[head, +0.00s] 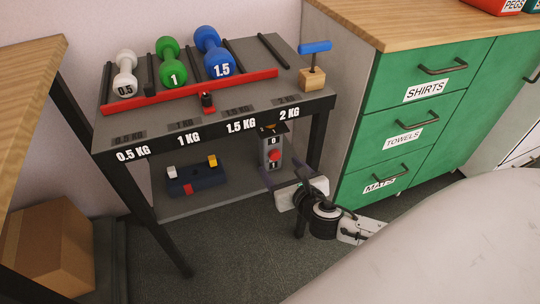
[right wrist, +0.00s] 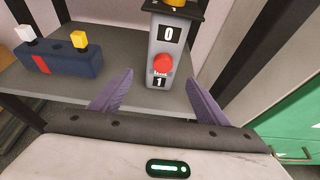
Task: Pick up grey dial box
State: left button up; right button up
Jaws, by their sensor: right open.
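The grey dial box (head: 273,148) stands upright on the lower shelf (head: 225,198), at its right end. It carries a red knob between the labels 0 and 1. In the right wrist view the box (right wrist: 155,50) is straight ahead, with a black plate and a yellow part on top. My right gripper (head: 285,175) is open in front of the box, low by the shelf. Its two purple fingers (right wrist: 160,82) point at the box, one to each side of its lower part, with nothing held between them. My left gripper is out of view.
A dark blue block (head: 196,181) with white, yellow and red parts lies left on the lower shelf. Dumbbells (head: 170,62) and a blue-handled wooden block (head: 312,75) stand on the upper shelf. Dark rack legs and a green cabinet (head: 415,95) flank the right side.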

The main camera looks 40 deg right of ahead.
aim_at(272, 158)
jog(key=x, duration=0.3)
jog(key=shift+w+f+b, duration=0.15)
jog(key=shift+b, duration=0.25)
jog(key=b+x, duration=0.1)
jog(key=x, duration=0.1)
jog(key=b+x, duration=0.1)
jog(key=x, duration=0.1)
jog(key=shift+d+f, duration=0.15)
jog(key=shift+f, duration=0.2)
jog(key=shift+w+d+f+b, duration=0.1)
jog(key=shift+w+f+b, duration=0.05)
jog(key=shift+w+b, duration=0.25)
jog(key=c, duration=1.3)
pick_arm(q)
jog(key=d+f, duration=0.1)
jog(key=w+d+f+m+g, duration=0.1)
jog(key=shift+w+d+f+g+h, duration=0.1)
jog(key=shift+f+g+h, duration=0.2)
pick_arm(e)
jog(key=shift+c, duration=1.3)
jog(key=shift+r, duration=0.2)
